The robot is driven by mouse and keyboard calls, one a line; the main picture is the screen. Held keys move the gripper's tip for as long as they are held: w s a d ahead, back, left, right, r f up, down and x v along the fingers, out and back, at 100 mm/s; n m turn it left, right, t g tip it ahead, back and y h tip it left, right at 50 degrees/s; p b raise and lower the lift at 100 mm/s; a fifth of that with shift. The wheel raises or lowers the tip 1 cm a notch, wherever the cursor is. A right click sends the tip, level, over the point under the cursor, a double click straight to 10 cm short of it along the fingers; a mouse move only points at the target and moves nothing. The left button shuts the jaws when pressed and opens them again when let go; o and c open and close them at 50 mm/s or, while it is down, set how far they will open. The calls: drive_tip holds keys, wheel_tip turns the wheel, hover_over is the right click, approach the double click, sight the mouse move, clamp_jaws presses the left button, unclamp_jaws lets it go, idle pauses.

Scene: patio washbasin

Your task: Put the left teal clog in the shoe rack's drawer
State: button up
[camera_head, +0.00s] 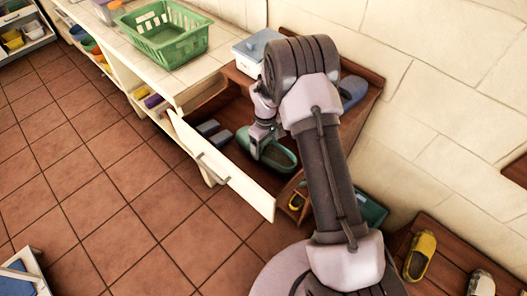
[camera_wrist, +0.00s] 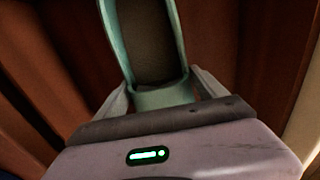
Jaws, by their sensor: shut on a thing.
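The teal clog (camera_head: 281,158) is in my gripper (camera_head: 262,145), over the open drawer (camera_head: 235,172) of the shoe rack. In the wrist view the clog (camera_wrist: 184,98) sits between both fingers of my gripper (camera_wrist: 161,97), which are shut on its near end. Its dark inside faces the camera, with brown wood around it. The drawer has a cream front and a brown inside. I cannot tell whether the clog touches the drawer floor. My arm hides part of the rack.
Dark grey slippers (camera_head: 220,138) lie in the drawer's left part. A blue-grey shoe (camera_head: 352,90) and a white box (camera_head: 256,47) are on top behind my arm. A green basket (camera_head: 165,42) stands on the counter. Yellow clog (camera_head: 420,255) lies at right.

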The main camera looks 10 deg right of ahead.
drive_tip(key=shift+f+b, duration=0.35)
drive_tip(key=shift+f, duration=1)
drive_tip(key=o, duration=1.7)
wheel_tip(320, 180, up, 14)
drive_tip(key=p, duration=0.4)
drive_tip(key=s+a+r+m+t, duration=0.1)
drive_tip(key=s+r+m, duration=0.1)
drive_tip(key=s+r, duration=0.45)
drive_tip(key=s+r+m+t+y, duration=0.1)
drive_tip(key=s+r+m, duration=0.25)
drive_tip(key=r, duration=0.65)
drive_tip(key=s+a+r+m+t, duration=0.1)
drive_tip(key=s+r+t, duration=0.1)
drive_tip(key=s+r, duration=0.45)
drive_tip(key=s+r+m, duration=0.1)
drive_tip(key=s, duration=0.3)
drive_tip(key=s+a+r+m+t, duration=0.1)
drive_tip(key=s+r+m, duration=0.1)
drive_tip(key=s, duration=0.2)
drive_tip(key=s+a+r+m+y, duration=0.1)
drive_tip(key=s, duration=0.3)
drive_tip(key=shift+s+r+m+t, duration=0.2)
drive_tip(key=shift+s+m+t, duration=0.15)
drive_tip(key=shift+s+t, duration=0.05)
wheel_tip(320, 180, down, 6)
drive_tip(key=b, duration=0.6)
drive_tip(key=shift+f, duration=0.1)
